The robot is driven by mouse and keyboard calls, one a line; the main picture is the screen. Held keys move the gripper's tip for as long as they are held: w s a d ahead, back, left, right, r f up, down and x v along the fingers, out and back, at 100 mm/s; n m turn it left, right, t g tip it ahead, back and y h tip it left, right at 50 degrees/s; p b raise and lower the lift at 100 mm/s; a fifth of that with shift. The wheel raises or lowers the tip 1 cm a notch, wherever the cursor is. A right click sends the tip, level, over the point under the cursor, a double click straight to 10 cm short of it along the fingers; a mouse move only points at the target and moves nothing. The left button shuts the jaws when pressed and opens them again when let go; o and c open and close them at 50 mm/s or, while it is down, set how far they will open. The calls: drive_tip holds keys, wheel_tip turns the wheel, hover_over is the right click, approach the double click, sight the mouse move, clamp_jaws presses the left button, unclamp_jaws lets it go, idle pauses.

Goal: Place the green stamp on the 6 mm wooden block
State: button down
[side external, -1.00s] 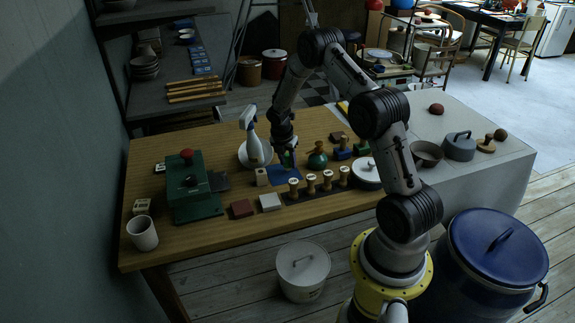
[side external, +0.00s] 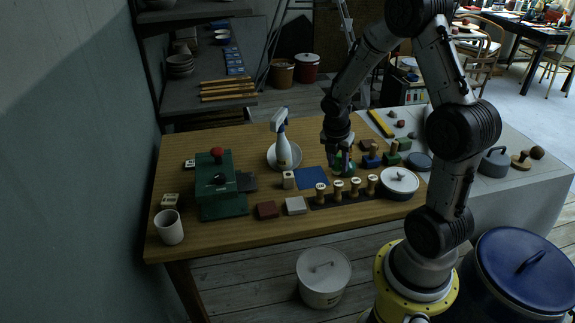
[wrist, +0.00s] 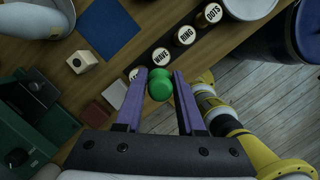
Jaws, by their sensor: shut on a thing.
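My gripper (wrist: 159,75) has purple fingers shut on the green stamp (wrist: 157,85), whose rounded green top shows between them in the wrist view. In the side view my gripper (side external: 341,157) hangs above the table, right of the blue mat (side external: 311,178); green shows at its fingers, where the stamp and a green rounded bottle cannot be told apart. A small pale wooden block (side external: 288,180) stands at the mat's left edge; it also shows in the wrist view (wrist: 83,62). Other labelled blocks (side external: 170,201) (side external: 189,164) stand at the left. I cannot read which is 6 mm.
A row of wooden-handled stamps (side external: 338,190) labelled WAVE, RING and DOTS stands along the front. A spray bottle (side external: 282,145) stands in a dish behind the mat. A green press (side external: 219,185) and white cup (side external: 169,227) are left.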

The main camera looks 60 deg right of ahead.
drive_tip(key=shift+s+a+n, duration=0.1)
drive_tip(key=shift+s+n, duration=0.1)
drive_tip(key=shift+n, duration=0.1)
drive_tip(key=shift+r+n, duration=0.1)
drive_tip(key=shift+n, duration=0.3)
drive_tip(key=w+a+r+n+t+y, duration=0.15)
drive_tip(key=w+a+n, duration=0.25)
drive_tip(key=w, duration=0.5)
drive_tip(key=w+a+r+n+t, duration=0.1)
drive_tip(key=w+a+r+n, duration=0.3)
drive_tip(key=w, duration=0.6)
drive_tip(key=w+a+f+n+y, duration=0.1)
drive_tip(key=w+a+n, duration=0.3)
drive_tip(key=a, duration=0.5)
drive_tip(key=w+a+f+n, duration=0.1)
drive_tip(key=w+a+n, duration=0.1)
drive_tip(key=w+a, duration=0.6)
hover_over(168, 197)
drive_tip(key=s, duration=0.2)
drive_tip(key=shift+t, duration=0.35)
wheel_tip(168, 197, down, 9)
drive_tip(key=shift+w+a+r, duration=0.15)
drive_tip(key=shift+r, duration=0.05)
drive_tip(key=shift+w+f, duration=0.25)
drive_tip(key=shift+f, duration=1.65)
